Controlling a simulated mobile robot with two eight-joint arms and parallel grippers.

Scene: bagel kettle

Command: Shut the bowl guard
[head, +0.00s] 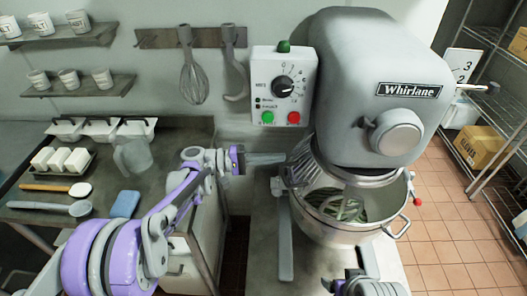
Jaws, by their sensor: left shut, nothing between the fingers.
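The mixer (385,85), marked Whirlane, stands over a steel bowl (335,232). The wire bowl guard (308,172) shows on the left side under the mixer head. The right front of the bowl mouth is uncovered, with greenish contents and the mixing tool visible inside. My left gripper (280,158) is shut and empty, its fingers pointing right, beside the guard's left edge; I cannot tell if they touch. My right gripper (338,283) shows only partly at the bottom edge, in front of the bowl; its finger opening is unclear.
A control box (283,88) with a dial and green and red buttons hangs left of the mixer. A worktop (185,150) with containers, a pitcher (132,156) and a blue sponge (124,204) is at left. Wire shelving (487,120) with boxes stands at right.

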